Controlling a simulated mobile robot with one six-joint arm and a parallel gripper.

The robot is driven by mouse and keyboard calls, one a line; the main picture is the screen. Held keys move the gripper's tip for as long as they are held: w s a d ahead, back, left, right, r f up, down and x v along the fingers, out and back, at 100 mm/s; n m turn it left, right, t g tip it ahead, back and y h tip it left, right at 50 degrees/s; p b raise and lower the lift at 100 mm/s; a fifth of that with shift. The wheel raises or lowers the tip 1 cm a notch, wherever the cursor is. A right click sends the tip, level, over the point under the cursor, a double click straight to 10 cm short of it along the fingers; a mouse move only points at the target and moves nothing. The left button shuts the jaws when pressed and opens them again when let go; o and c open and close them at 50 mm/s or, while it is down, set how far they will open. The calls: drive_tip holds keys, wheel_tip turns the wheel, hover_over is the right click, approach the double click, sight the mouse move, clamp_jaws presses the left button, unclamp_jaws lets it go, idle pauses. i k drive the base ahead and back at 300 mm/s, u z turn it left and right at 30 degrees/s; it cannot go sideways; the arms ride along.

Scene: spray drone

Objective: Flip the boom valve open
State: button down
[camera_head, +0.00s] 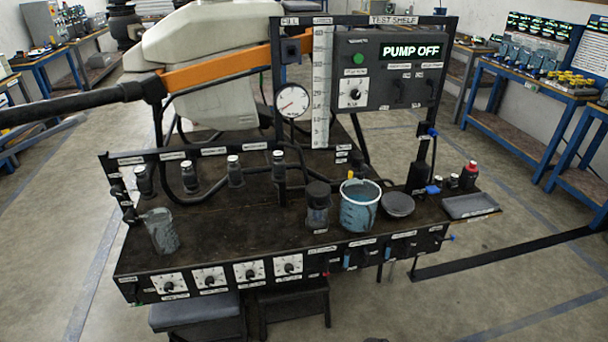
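A test bench (255,235) with a dark top stands in the middle of the camera_head view. Its labels are too small to read, so I cannot tell which fitting is the boom valve. Small blue levers show on the front edge: one (347,258) at the middle right, one (388,252) beside it, one (448,238) at the right corner. Another blue handle (427,131) is on the right post. The control panel (390,70) reads PUMP OFF. A round white gauge (292,101) is left of it. My gripper is not in view.
A clear beaker (161,231), a dark jar (318,205), a bucket of blue liquid (360,206), a grey bowl (398,204) and a red-capped bottle (469,175) stand on the bench. An orange drone arm (215,71) crosses behind. Steps (198,315) stand in front. The floor at right is mostly clear.

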sight(134, 288)
drive_tip(key=z, duration=1.35)
drive_tip(key=k, duration=0.1)
drive_tip(key=u, duration=3.1)
drive_tip(key=i, duration=0.55)
drive_tip(key=u, duration=0.1)
drive_tip(key=k, duration=0.55)
drive_tip(key=z, duration=0.05)
